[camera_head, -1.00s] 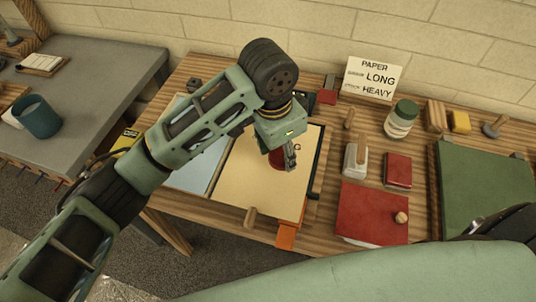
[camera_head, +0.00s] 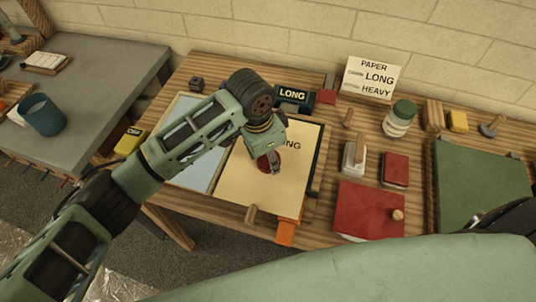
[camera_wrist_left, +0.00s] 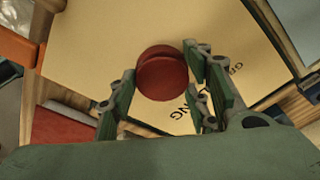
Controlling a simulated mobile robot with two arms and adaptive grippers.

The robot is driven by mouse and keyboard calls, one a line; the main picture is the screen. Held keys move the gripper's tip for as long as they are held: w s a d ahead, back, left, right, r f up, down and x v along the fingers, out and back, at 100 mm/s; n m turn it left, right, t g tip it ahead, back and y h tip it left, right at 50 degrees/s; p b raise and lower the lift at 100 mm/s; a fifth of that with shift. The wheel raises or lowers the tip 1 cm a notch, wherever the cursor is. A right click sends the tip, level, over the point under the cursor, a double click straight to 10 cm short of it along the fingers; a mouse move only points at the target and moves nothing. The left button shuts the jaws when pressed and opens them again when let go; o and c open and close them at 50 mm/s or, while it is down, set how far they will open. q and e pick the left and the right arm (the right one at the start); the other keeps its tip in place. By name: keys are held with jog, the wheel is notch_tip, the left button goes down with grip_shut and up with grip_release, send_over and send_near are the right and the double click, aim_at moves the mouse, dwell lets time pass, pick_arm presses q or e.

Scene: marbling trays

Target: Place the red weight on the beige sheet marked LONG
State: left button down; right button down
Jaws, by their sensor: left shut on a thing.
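My left gripper (camera_head: 272,162) is shut on the red weight (camera_head: 267,160), a dark red round piece. It is over the beige sheet (camera_head: 240,185), left of the printed word on it, of which only the last letters show past my arm. I cannot tell whether the weight touches the sheet. My right gripper is not in view.
A black LONG plaque (camera_head: 293,95) stands behind the sheet. A pale blue sheet (camera_head: 200,172) lies to its left. An orange block (camera_head: 286,233) is at the front edge. A red book (camera_head: 368,210), jar (camera_head: 399,119) and paper sign (camera_head: 371,78) are to the right.

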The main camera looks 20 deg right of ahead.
aim_at(262, 161)
pick_arm(q)
jog(key=c, duration=0.9)
grip_release()
jog(key=shift+s+a+r+b, duration=0.1)
jog(key=shift+a+r+b, duration=0.25)
jog(key=shift+r, duration=1.65)
jog(key=shift+s+a+r+b, duration=0.15)
jog(key=shift+r+b, duration=0.3)
jog(key=shift+r, duration=1.6)
jog(key=shift+w+a+r+b, duration=0.1)
jog(key=shift+a+r+b, duration=0.3)
jog(key=shift+r, duration=1.6)
